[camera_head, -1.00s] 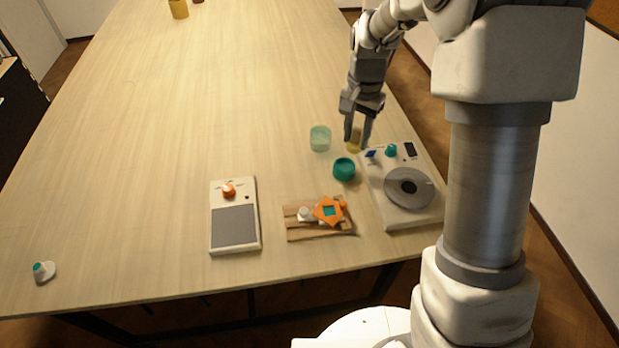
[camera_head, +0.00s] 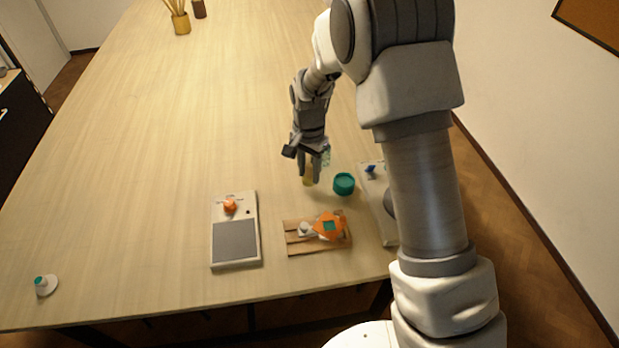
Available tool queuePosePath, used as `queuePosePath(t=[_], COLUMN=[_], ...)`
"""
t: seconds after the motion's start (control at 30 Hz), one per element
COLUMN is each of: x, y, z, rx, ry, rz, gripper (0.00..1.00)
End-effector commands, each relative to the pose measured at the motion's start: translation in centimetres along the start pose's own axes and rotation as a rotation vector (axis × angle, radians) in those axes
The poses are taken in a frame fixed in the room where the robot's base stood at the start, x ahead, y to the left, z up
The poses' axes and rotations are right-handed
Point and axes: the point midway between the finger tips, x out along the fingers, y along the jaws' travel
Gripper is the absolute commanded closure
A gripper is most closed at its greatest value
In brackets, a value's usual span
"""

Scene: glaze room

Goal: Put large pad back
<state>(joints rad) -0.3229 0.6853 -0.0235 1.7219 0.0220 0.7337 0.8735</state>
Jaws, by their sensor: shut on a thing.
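My gripper (camera_head: 308,176) points down over the table, left of the teal round cup. It is shut on a small yellow piece (camera_head: 308,178), which shows between and below the fingers. Whether this piece is the large pad, and whether it touches the table, I cannot tell. A wooden rack (camera_head: 304,249) lies nearer to me, just below the gripper in the picture.
A pale green glass (camera_head: 326,158) is partly hidden behind my gripper. The teal cup (camera_head: 344,184) stands close on its right. A white device (camera_head: 372,195) is mostly hidden by my arm. A grey-plated device (camera_head: 235,242) lies left of the rack. The table's left half is mostly clear.

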Motion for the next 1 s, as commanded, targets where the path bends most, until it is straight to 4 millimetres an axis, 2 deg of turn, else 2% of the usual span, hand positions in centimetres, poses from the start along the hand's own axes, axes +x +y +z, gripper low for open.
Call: queuePosePath(t=[0.2, 0.57, 0.6, 0.73, 0.77, 1.0], x=[3.1, 3.7, 3.7, 3.6, 3.6, 3.6], y=[0.1, 0.1, 0.1, 0.1, 0.1, 0.1], z=[0.0, 0.0, 0.0, 0.0, 0.0, 0.0], rx=[0.001, 0.000, 0.000, 0.000, 0.000, 0.000], ry=[-0.003, -0.001, 0.000, -0.001, -0.001, -0.001], rz=[0.003, 0.001, 0.000, 0.001, 0.001, 0.001], gripper=[1.00, 1.00, 0.60, 0.37, 0.32, 0.32])
